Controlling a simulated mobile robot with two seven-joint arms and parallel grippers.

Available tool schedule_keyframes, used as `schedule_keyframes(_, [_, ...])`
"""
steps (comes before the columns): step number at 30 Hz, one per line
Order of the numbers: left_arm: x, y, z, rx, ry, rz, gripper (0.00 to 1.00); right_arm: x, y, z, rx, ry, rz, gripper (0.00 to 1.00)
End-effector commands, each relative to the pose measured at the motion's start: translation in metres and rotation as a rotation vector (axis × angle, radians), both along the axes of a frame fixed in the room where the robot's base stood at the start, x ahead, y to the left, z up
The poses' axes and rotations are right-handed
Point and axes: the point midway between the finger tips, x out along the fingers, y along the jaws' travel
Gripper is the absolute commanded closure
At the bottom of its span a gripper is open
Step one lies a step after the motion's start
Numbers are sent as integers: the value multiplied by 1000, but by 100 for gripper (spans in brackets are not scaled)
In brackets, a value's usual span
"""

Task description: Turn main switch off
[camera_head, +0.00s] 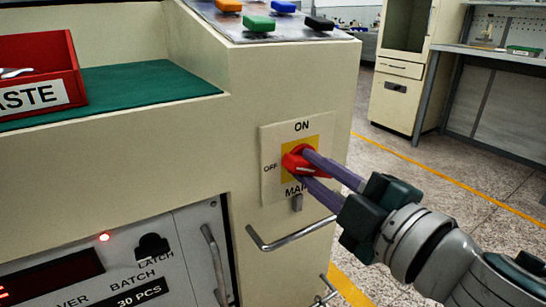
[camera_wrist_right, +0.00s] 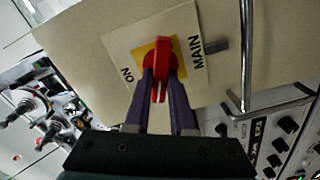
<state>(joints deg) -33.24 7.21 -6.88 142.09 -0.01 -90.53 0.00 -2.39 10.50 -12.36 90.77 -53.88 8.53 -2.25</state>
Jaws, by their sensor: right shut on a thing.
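The main switch is a red rotary knob (camera_head: 293,162) on a yellow square in a pale plate (camera_head: 270,191) on the cream machine's side. The plate is marked ON at the top, OFF at the left and MAIN below. My right gripper (camera_head: 306,163) is shut on the knob, with its purple fingers on either side. The knob also shows between the fingers in the right wrist view (camera_wrist_right: 160,62). Its handle appears to lie sideways, one end toward OFF; the fingers hide part of it. My left gripper is not in view.
A bent metal handle (camera_head: 287,237) sticks out just below the switch plate. A red waste bin (camera_head: 48,75) stands on the green mat (camera_head: 150,88) at the left. Coloured buttons top the machine. A red lamp (camera_head: 104,237) glows on the front panel.

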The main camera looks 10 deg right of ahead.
Motion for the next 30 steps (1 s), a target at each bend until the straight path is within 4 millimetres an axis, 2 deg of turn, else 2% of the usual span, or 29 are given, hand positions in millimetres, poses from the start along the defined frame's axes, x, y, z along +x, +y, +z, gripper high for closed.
schedule_keyframes(6, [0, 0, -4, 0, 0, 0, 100, 0, 0, -2, -173, -64, 0, 100])
schedule_keyframes(15, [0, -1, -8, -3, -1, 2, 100, 0, 1, -3, -340, -124, 0, 100])
schedule_keyframes(30, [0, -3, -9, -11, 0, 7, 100, 0, 1, -3, -417, -152, 0, 100])
